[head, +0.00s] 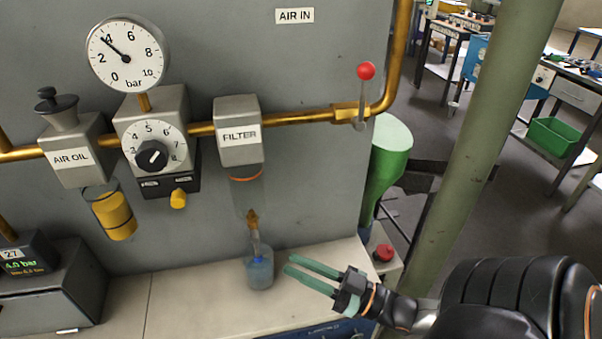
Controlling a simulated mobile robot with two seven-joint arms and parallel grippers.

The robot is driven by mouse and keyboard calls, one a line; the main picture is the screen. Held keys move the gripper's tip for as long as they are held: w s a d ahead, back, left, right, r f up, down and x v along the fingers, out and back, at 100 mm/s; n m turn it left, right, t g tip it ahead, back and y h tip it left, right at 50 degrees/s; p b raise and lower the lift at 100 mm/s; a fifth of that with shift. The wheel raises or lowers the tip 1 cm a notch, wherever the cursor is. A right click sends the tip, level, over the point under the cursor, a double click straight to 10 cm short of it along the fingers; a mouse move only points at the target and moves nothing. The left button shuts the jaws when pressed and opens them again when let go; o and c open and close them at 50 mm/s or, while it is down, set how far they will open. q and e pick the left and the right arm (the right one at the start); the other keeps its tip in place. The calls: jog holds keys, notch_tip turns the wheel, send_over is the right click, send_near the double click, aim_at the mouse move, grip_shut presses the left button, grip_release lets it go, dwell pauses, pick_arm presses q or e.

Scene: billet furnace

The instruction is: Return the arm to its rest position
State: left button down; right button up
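My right gripper (311,274) is at the lower middle of the head view, over the pale bench top. Its two green fingers point left and are apart, with nothing between them. A small translucent blue cup (259,270) stands on the bench just left of the fingertips. It sits under the outlet of the filter (239,135). The fingertips look apart from the cup. My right arm comes in from the lower right. My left gripper is not in view.
A grey panel carries a pressure gauge (128,54), a regulator dial (152,148), an air oil unit (77,155) and a red-knobbed valve lever (365,72) on a brass pipe. A red button (383,252) and a green post (498,120) stand right.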

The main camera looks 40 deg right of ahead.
dwell(0.4)
jog(key=a+f+g+h, duration=0.1)
jog(key=a+f+g, duration=0.1)
jog(key=f, duration=0.1)
jog(key=a+f+g+h, duration=0.2)
jog(key=f, duration=0.1)
jog(key=w+a+f+m+g+h, duration=0.1)
jog(key=a+f+g+h, duration=0.1)
jog(key=a+f, duration=0.1)
jog(key=shift+w+a+f+g, duration=0.1)
jog(key=shift+f+g, duration=0.1)
jog(key=shift+g, duration=0.2)
jog(key=s+f+m+g+h, duration=0.15)
jog(key=s+g+h, duration=0.25)
jog(key=s+g, duration=0.5)
jog(key=w+a+f+t+y+p, duration=0.2)
jog(key=w+a+f+t+p, duration=0.1)
jog(key=a+f+t+p, duration=0.1)
jog(key=shift+a+f+t+y+p, duration=0.35)
jog(key=shift+f+t+p, duration=0.45)
jog(key=shift+t, duration=0.4)
jog(key=shift+w, duration=0.1)
